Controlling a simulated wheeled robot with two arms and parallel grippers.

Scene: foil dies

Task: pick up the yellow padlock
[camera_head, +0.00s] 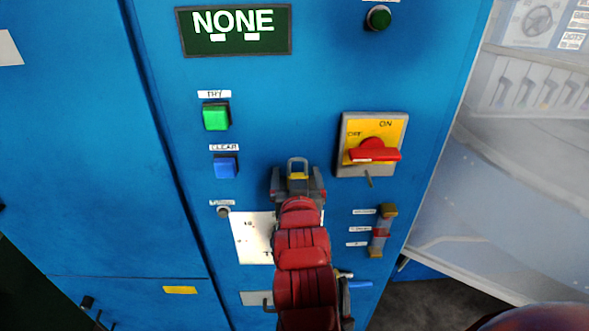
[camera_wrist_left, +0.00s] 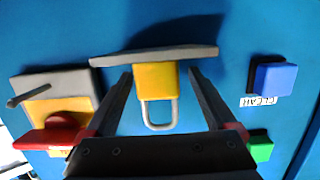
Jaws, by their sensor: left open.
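The yellow padlock (camera_head: 298,175) has a grey shackle that points up in the head view, in front of the blue cabinet. In the left wrist view, which is turned upside down, the padlock (camera_wrist_left: 154,77) has its body against a grey ledge (camera_wrist_left: 105,60) and its shackle away from it. My left gripper (camera_head: 298,190) is open, and its fingers (camera_wrist_left: 159,76) lie on either side of the padlock body with gaps showing. In the head view the gripper hides the padlock's lower part and the ledge. My right gripper is not in view.
A red rotary switch on a yellow plate (camera_head: 357,130) is to the padlock's right. A green button (camera_head: 215,117) and a blue button (camera_head: 225,167) are to its left. A white sheet (camera_head: 247,238) is on the panel behind my arm. A vertical fuse-like part (camera_head: 381,230) is at lower right.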

